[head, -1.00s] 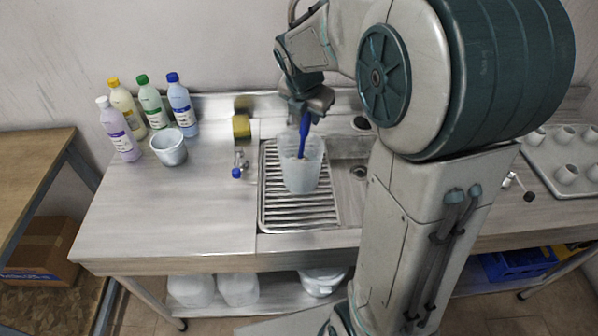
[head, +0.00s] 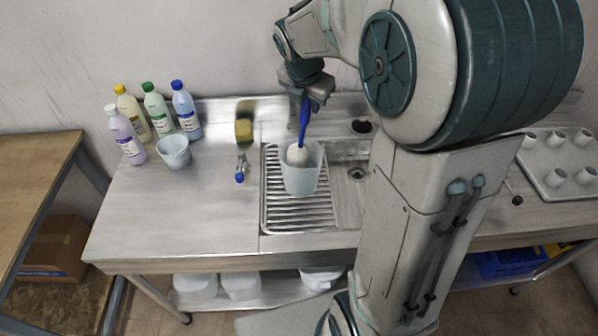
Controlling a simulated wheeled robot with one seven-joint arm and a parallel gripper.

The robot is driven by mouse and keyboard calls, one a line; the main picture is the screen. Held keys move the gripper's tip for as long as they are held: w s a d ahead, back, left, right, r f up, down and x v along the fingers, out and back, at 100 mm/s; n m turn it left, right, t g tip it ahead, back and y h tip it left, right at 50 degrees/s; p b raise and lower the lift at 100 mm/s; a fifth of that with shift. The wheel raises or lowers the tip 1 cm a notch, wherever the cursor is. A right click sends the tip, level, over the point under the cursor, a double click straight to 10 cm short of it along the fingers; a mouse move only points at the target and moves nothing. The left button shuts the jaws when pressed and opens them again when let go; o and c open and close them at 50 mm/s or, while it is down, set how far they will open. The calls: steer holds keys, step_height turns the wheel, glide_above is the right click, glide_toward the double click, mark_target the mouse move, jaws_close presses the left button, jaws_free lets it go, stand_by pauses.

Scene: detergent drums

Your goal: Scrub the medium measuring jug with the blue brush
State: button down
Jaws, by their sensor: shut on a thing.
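The measuring jug (head: 299,181) is a translucent whitish vessel standing upright on the ribbed drainboard of the sink. My gripper (head: 307,99) is above the jug and shut on the handle of the blue brush (head: 304,122). The brush points down, and its white bristle head (head: 297,154) is at the jug's mouth, inside the rim as far as I can tell. A smaller whitish vessel (head: 174,152) stands on the counter at the left, by the bottles.
Several detergent bottles (head: 160,113) stand at the back left. A tray of white cups (head: 560,180) is at the right. The left counter front is clear.

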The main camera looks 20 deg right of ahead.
steer(key=shift+r+p, duration=1.35)
steer(key=shift+r, duration=2.35)
steer(key=shift+r, duration=2)
